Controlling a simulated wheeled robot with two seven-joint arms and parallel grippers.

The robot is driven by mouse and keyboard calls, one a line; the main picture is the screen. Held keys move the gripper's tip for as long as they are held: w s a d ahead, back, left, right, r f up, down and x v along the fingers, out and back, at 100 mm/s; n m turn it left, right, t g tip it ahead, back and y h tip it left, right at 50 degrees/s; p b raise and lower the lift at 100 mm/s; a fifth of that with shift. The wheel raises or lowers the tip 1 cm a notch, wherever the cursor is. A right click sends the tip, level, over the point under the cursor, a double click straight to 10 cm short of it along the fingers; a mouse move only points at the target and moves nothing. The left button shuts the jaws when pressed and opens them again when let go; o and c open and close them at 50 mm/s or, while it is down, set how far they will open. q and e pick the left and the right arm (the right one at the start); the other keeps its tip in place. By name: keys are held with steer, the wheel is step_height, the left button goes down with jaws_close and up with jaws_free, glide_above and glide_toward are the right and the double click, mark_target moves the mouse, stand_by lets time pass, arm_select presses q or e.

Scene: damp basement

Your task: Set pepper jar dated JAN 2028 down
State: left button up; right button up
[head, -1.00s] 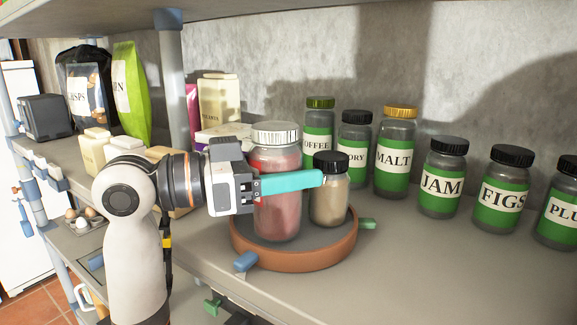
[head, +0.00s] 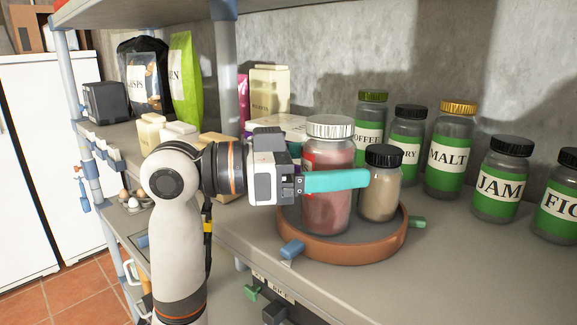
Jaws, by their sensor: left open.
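A round brown turntable tray (head: 345,251) with blue and green pegs stands at the shelf's front edge. On it are a large jar of red contents (head: 327,217) with a silver lid and, to its right, a smaller jar of beige contents (head: 381,197) with a black lid. No JAN 2028 date is readable on either, so I cannot tell which is the pepper jar. My left gripper (head: 338,181) is open at the large jar. One teal finger crosses its front, the tip close to the smaller jar; the other finger is hidden. My right gripper is out of view.
Green-labelled jars stand behind and right, including COFFEE (head: 370,135), MALT (head: 450,155) and JAM (head: 502,185). Cartons (head: 270,92) and a green bag (head: 186,80) stand left. Bare shelf (head: 445,270) lies right of the tray. A shelf post (head: 226,70) rises behind my arm.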

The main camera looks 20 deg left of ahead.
arm_select(q)
steer(key=b+v, duration=0.4)
steer(key=v, duration=0.6)
steer(key=shift+s+a, duration=0.15)
steer(key=shift+a, duration=0.25)
steer(key=shift+f, duration=0.1)
